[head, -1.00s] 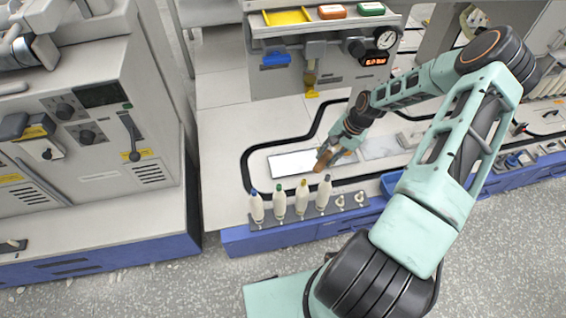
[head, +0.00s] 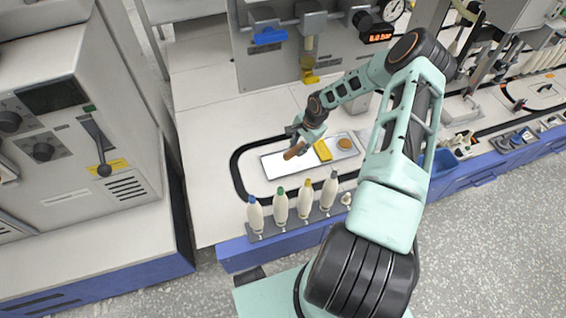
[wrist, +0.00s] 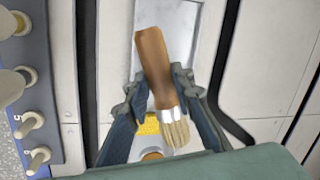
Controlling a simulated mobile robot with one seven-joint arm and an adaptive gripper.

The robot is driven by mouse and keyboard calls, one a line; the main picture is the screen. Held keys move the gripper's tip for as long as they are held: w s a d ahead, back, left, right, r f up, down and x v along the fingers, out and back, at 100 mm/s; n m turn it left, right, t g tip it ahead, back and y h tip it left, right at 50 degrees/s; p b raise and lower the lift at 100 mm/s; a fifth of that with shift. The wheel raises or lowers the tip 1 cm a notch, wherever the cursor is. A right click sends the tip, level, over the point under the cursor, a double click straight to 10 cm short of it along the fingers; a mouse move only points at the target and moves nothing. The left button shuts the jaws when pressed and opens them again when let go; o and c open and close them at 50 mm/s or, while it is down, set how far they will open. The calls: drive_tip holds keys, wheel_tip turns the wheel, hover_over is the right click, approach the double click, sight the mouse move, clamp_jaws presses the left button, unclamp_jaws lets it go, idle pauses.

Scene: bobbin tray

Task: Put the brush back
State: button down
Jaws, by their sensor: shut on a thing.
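The brush (wrist: 153,65) has a brown wooden handle, a metal ferrule and pale bristles. My gripper (wrist: 158,90) is shut on it, with a finger on each side near the ferrule. In the head view my gripper (head: 300,137) is over the left part of a light metal tray (head: 279,167), and the brush handle (head: 295,149) points down-left. The tray also shows in the wrist view (wrist: 180,25). Whether the brush touches the tray is unclear. The bristle end is hidden by my gripper in the head view.
A yellow block (head: 322,150) and a round tan piece (head: 344,143) sit in the tray right of the brush. Several white bottles (head: 281,207) stand in a rack along the front edge. A grey machine (head: 60,125) stands at left. The worktop (head: 215,120) left of the tray is clear.

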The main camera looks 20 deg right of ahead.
drive_tip(key=a+f, duration=0.1)
drive_tip(key=w+a+f+b, duration=0.1)
drive_tip(key=a+f, duration=0.1)
drive_tip(key=w+a+f, duration=0.1)
drive_tip(key=f, duration=0.1)
drive_tip(key=shift+w+a+f, duration=0.1)
drive_tip(key=shift+a+f, duration=0.05)
drive_tip(key=shift+f, duration=0.1)
drive_tip(key=shift+s+b+x, duration=0.1)
drive_tip(key=shift+b+x, duration=0.4)
drive_tip(key=shift+x, duration=0.45)
drive_tip(key=shift+s+b+x, duration=0.15)
drive_tip(key=shift+b+x, duration=0.3)
drive_tip(key=shift+x, duration=0.5)
drive_tip(key=shift+f, duration=0.15)
drive_tip(key=c, duration=1.7)
unclamp_jaws()
drive_tip(key=shift+o, duration=0.2)
drive_tip(key=p+v, duration=0.2)
drive_tip(key=v, duration=0.5)
drive_tip(key=shift+r, duration=0.35)
drive_tip(key=shift+s, duration=0.1)
